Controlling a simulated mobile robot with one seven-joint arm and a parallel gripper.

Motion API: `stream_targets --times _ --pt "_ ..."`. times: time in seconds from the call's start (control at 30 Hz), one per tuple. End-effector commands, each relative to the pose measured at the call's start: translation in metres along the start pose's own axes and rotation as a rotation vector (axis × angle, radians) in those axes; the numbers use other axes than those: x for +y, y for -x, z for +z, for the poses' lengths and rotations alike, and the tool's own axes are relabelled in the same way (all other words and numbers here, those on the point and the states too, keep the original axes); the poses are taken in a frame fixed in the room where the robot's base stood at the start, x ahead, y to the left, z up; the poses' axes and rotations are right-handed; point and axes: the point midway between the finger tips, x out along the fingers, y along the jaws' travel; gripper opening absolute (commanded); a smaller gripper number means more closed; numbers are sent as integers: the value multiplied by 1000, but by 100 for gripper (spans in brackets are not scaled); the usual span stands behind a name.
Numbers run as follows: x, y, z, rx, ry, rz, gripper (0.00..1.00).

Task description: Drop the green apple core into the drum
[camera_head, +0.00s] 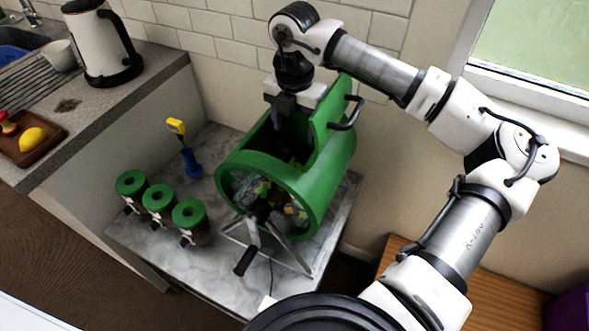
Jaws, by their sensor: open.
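The green drum (318,192) lies on its side on a metal stand, with its lid (333,112) raised. Its round end facing me shows mixed coloured scraps inside, and a crank handle (246,258) sticks out in front. My gripper (280,118) points down at the drum's top opening, with its fingers open at or just inside the mouth. The opening below the fingers is dark. I cannot make out a green apple core anywhere; whether it lies among the scraps in the drum, I cannot tell.
The drum stands on a marble-topped table (215,262). Three green-lidded jars (158,200) and a blue-and-yellow tool (190,160) are to its left. On the left counter are a kettle (100,45) and a brown board (22,152) with a lemon (33,140). A tiled wall is behind.

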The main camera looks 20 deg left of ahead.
Motion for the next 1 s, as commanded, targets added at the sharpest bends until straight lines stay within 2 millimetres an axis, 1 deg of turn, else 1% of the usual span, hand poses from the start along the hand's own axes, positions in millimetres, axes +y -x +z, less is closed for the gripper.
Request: stream_targets --times 0.17,0.27,0.37,0.6,0.73,0.8,0.9,1.0 --pt "0 1 0 -1 0 0 64" --pt "0 8 1 -3 -1 -1 64" --pt "0 23 1 -4 -1 -1 64" --pt "0 78 1 -6 -2 0 64" --pt "0 106 0 -4 -2 0 64" --pt "0 117 0 -3 -1 0 64" --pt "0 129 0 -2 -1 0 64" --pt "0 136 0 -1 0 0 64"
